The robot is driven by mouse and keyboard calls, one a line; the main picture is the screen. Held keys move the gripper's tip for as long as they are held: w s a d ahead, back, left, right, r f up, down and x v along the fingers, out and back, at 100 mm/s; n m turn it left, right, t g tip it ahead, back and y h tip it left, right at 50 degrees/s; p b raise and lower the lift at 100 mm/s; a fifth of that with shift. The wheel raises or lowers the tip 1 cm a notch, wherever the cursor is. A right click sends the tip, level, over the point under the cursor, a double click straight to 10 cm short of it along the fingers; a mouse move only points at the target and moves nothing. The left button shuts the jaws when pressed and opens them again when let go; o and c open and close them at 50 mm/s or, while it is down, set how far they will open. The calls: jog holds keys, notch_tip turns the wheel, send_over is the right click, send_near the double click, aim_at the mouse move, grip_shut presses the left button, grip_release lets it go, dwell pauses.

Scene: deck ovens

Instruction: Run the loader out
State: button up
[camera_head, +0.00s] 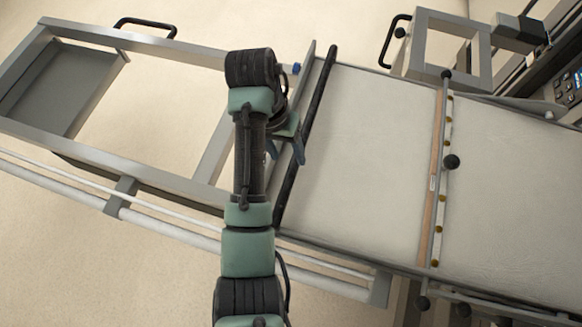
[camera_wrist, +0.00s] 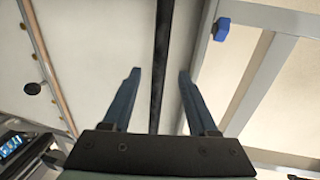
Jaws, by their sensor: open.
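The loader is a grey metal frame with a pale canvas belt (camera_head: 365,150) across the middle and right of the head view. A black bar (camera_head: 319,98) crosses the belt's left end. My gripper (camera_head: 286,152) is just left of this bar in the head view, with its fingers pointing down. In the wrist view, the gripper (camera_wrist: 160,75) is open and empty, and the black bar (camera_wrist: 162,45) runs lengthwise between its two fingers. I cannot tell whether the fingers are level with the bar or above it. My arm hides part of the frame.
The loader's open frame (camera_head: 160,165) extends left, with a grey tray (camera_head: 60,85) and a black handle (camera_head: 145,24). A wooden strip (camera_head: 436,170) and a rod with dark knobs cross the belt. Oven controls (camera_head: 566,88) are at upper right. A blue knob (camera_wrist: 221,29) sits on the frame.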

aim_at(292, 167)
jog(key=f, duration=0.2)
jog(key=d+f, duration=0.1)
jog(key=f, duration=0.2)
jog(key=shift+s, duration=0.1)
grip_shut()
dwell(1.3)
